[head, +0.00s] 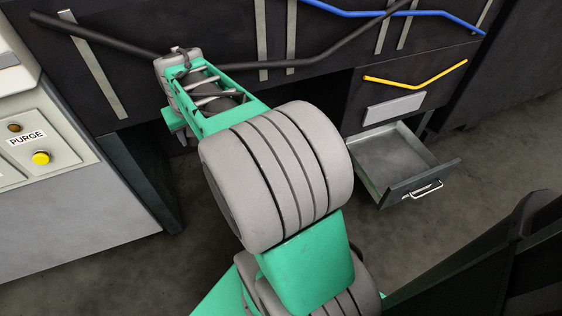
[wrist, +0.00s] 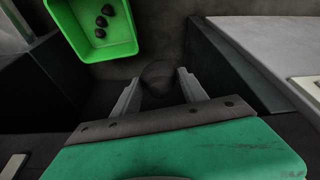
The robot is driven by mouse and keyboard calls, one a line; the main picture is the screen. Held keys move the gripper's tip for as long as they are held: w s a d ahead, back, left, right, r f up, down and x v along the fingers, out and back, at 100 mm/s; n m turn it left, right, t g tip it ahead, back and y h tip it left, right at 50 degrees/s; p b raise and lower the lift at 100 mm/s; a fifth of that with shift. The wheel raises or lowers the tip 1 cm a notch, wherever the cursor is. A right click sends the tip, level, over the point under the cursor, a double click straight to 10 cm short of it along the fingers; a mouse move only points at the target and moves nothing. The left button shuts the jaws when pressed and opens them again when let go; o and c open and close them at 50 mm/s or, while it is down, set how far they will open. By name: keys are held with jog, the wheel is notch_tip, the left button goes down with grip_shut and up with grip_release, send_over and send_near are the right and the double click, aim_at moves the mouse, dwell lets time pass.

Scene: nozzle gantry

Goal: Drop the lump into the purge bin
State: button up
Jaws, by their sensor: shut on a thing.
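My gripper (wrist: 160,82) is shut on a dark, rounded lump (wrist: 158,73), which sits between its two grey fingers in the wrist view. The purge bin, a bright green open box (wrist: 69,41), stands on the floor at the upper left of the wrist view. It has three dark lumps in it. The held lump is to the right of the bin, not over it. In the head view my arm hides most of the gripper, and neither the bin nor the held lump can be made out.
A light grey cabinet with a PURGE label (head: 27,137) and a yellow button (head: 41,158) stands at the left. A drawer (head: 397,167) is pulled open at the right. Black, blue (head: 405,14) and yellow (head: 415,79) hoses run along the dark gantry panel.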

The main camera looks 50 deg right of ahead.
jog(key=s+d+f+m+h+b, duration=0.1)
jog(key=s+d+f+m, duration=0.2)
jog(key=d+f, duration=1.4)
jog(key=s+d+f+m+b, duration=0.1)
jog(key=s+d+f+b, duration=0.1)
jog(key=f, duration=0.8)
jog(key=s+d+f+m+g+b, duration=0.1)
jog(key=s+d+f+b, duration=0.2)
jog(key=f, duration=0.6)
jog(key=s+d, duration=0.2)
jog(key=d, duration=0.1)
jog(key=shift+d+f+m, duration=0.15)
jog(key=shift+f+m, duration=0.15)
jog(key=shift+f, duration=0.1)
jog(key=o, duration=1.5)
jog(key=shift+r, duration=0.1)
jog(key=shift+s, duration=0.1)
jog(key=p+v, duration=0.3)
jog(key=v, duration=0.4)
jog(key=shift+s+a+r, duration=0.1)
jog(key=shift+a+r, duration=0.15)
jog(key=shift+r, duration=0.1)
